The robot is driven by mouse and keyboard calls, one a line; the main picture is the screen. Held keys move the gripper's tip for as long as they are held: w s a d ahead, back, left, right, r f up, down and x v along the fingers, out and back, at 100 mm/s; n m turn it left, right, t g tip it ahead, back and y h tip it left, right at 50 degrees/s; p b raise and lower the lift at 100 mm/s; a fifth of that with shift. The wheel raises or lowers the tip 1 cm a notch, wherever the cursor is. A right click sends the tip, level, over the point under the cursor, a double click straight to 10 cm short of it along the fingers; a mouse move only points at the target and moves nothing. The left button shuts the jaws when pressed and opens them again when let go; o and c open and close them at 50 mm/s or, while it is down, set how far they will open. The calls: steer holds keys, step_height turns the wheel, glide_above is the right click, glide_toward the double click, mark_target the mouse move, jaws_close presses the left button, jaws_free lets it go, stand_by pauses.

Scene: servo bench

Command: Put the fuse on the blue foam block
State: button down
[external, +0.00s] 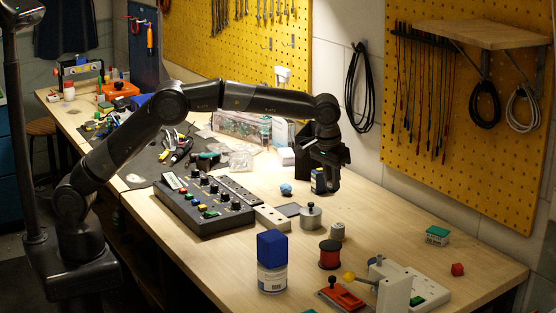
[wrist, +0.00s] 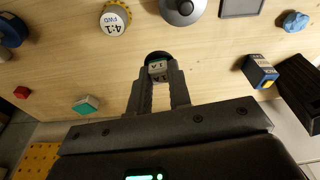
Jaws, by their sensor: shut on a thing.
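My gripper (wrist: 160,80) is shut on a small pale piece with dark lettering, which seems to be the fuse (wrist: 158,68). A dark round end shows just beyond it. In the external view my gripper (external: 331,182) is low over the back of the bench, and the fuse cannot be made out there. The blue foam block (external: 271,244) is a plain blue cube resting on top of a white-labelled jar (external: 272,279) at the front of the bench. It is well apart from my gripper, toward the camera.
A blue labelled box (wrist: 260,70) and a blue lump (wrist: 295,21) lie near my gripper. A metal weight (external: 311,218), a grey cylinder (external: 337,231) and a red spool (external: 330,254) stand between gripper and jar. A button panel (external: 205,200) is left.

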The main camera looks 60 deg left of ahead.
steer(key=s+d+r+m, duration=0.2)
steer(key=s+d+r, duration=0.3)
steer(key=s, duration=0.4)
steer(key=s+d+r+m, duration=0.2)
steer(key=s+d+m, duration=0.1)
steer(key=s+d, duration=0.55)
steer(key=s+d+r+m, duration=0.2)
steer(key=s+r, duration=0.1)
steer(key=s, duration=0.5)
steer(key=s+d+r+m+g, duration=0.1)
steer(key=s+r+m, duration=0.1)
steer(key=s, duration=0.6)
steer(key=s+d+r+m, duration=0.2)
steer(key=s+r, duration=0.1)
steer(key=s, duration=0.5)
glide_above(274, 235)
steer(key=shift+h, duration=0.4)
step_height(274, 235, down, 7)
steer(key=shift+s+a+f, duration=0.1)
steer(key=shift+a, duration=0.05)
steer(key=shift+f, duration=1.9)
steer(key=shift+f, duration=0.15)
steer(key=c, duration=1.3)
jaws_free()
